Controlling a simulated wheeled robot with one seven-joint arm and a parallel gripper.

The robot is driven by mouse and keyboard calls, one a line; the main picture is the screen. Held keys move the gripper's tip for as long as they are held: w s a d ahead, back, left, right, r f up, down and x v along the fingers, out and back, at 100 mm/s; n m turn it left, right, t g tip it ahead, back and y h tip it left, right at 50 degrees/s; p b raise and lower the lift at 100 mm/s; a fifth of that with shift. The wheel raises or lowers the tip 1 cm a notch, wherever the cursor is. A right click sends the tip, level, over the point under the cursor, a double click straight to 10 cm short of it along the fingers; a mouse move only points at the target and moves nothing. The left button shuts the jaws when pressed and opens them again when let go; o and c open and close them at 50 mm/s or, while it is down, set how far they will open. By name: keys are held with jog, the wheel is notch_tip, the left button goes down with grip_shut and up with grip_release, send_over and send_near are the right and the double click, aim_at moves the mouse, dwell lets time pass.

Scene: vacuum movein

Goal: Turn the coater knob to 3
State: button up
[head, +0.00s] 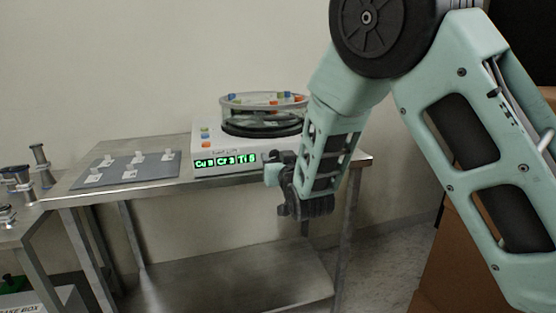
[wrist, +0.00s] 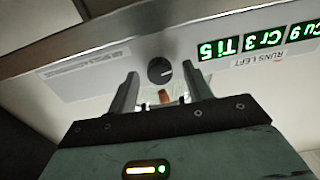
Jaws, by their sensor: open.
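The coater (head: 240,150) is a white box with a round clear-walled chamber on top, standing on the steel table. Its dark round knob (wrist: 160,71) is on the front panel in the wrist view; a pale mark shows on it, but I cannot read which number it points to. In the head view the knob is hidden behind my gripper (head: 272,172). In the wrist view my gripper (wrist: 161,82) is open, with its fingers on either side of the knob's line and the knob just beyond the tips. I see no clear contact.
The green display (wrist: 258,42) beside the knob lists Cu, Cr and Ti counts. The table (head: 110,195) has a grey mat (head: 110,178) with several small white-labelled pieces at left. Metal stands (head: 40,160) are at far left. A brown cabinet (head: 450,255) is at right.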

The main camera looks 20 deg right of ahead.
jog(key=c, duration=1)
jog(key=shift+o, duration=0.2)
jog(key=shift+d+f+m+b, duration=0.1)
jog(key=shift+f+m+b, duration=0.05)
jog(key=shift+m+b, duration=7.45)
jog(key=shift+m, duration=0.4)
